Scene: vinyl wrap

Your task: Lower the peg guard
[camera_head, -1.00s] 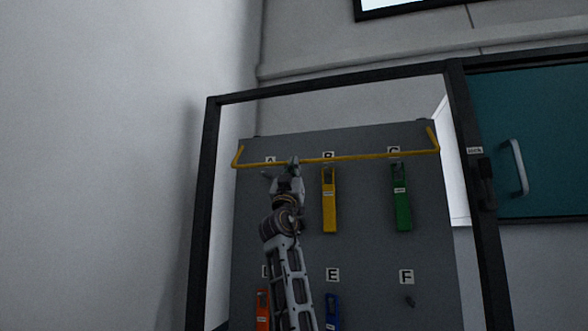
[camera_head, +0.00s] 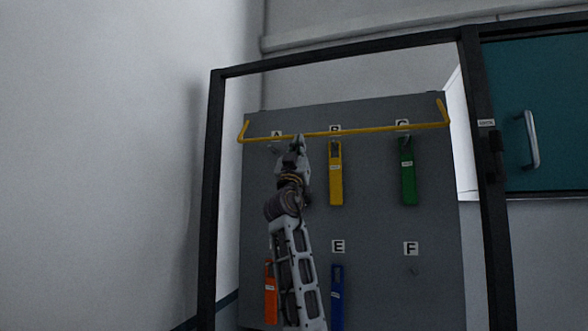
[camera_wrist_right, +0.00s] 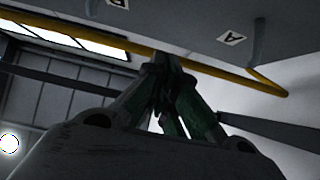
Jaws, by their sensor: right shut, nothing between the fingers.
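The peg guard is a yellow bar (camera_head: 370,130) with bent ends, raised across the upper row of a grey panel (camera_head: 370,225), just below the letter labels. My right gripper (camera_head: 297,143) is shut and empty, its tips at the bar between labels A and B. In the right wrist view the bar (camera_wrist_right: 215,69) passes right by the fingertips (camera_wrist_right: 165,66); I cannot tell whether they touch. My left gripper is not in view.
A yellow piece (camera_head: 336,175) and a green piece (camera_head: 408,175) hang under B and C. An orange piece (camera_head: 270,298) and a blue piece (camera_head: 338,298) hang lower; the F peg (camera_head: 414,271) is bare. A dark frame (camera_head: 207,200) surrounds the panel.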

